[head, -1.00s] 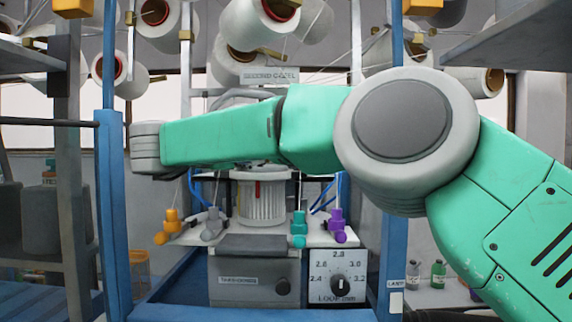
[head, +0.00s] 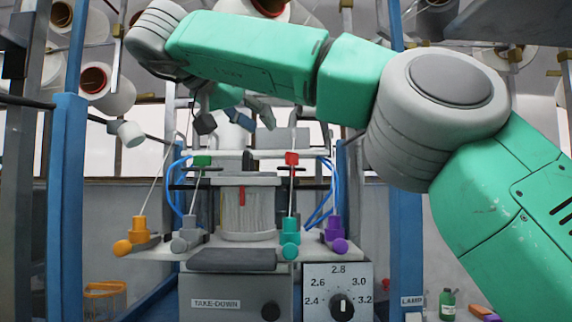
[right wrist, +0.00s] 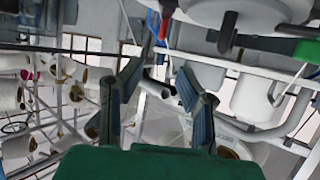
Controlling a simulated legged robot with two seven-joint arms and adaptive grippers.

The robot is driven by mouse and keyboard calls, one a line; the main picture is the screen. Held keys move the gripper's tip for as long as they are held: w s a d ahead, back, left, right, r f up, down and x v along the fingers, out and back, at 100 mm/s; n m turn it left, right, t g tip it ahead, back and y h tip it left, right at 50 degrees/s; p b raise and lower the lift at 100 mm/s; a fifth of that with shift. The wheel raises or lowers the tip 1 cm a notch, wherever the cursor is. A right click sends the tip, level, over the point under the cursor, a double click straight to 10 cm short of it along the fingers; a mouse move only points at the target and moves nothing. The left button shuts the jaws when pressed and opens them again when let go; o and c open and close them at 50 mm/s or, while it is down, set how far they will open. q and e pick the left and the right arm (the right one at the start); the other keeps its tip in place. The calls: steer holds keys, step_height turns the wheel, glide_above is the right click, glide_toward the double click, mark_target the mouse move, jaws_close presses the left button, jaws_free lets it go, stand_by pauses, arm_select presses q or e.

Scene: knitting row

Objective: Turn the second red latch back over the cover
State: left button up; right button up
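A small red latch (head: 292,158) stands on top of a thin upright on the right side of the knitting head, in the head view. A green one (head: 202,160) stands on the left side. Between them is the ribbed white cylinder (head: 246,210) with a flat disc above it; I cannot tell which part is the cover. My right gripper (head: 236,118) hangs above and behind the cylinder, apart from the red latch. In the right wrist view its fingers (right wrist: 160,82) are spread with nothing between them. My left gripper is not in view.
Blue posts (head: 68,200) frame the machine on both sides. Orange, grey, teal and purple knobs (head: 140,230) sit along its white plate. A dial panel (head: 338,290) is below. Yarn cones (head: 105,85) and thin rods surround my arm above.

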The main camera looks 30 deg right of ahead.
mark_target(291, 152)
steer(key=b+x, duration=0.2)
steer(key=x, duration=1.1)
steer(key=shift+d+f, duration=0.1)
steer(key=shift+d, duration=0.1)
steer(key=shift+w+a+r, duration=0.1)
steer(key=shift+a+r, duration=0.15)
steer(key=shift+a, duration=0.9)
steer(key=c, duration=0.4)
steer(key=shift+d, duration=0.2)
jaws_close()
steer(key=shift+s+d, duration=0.2)
steer(key=shift+d, duration=0.2)
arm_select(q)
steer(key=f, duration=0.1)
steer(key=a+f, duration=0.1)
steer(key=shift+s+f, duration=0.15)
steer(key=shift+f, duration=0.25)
arm_select(e)
steer(key=shift+a, duration=0.1)
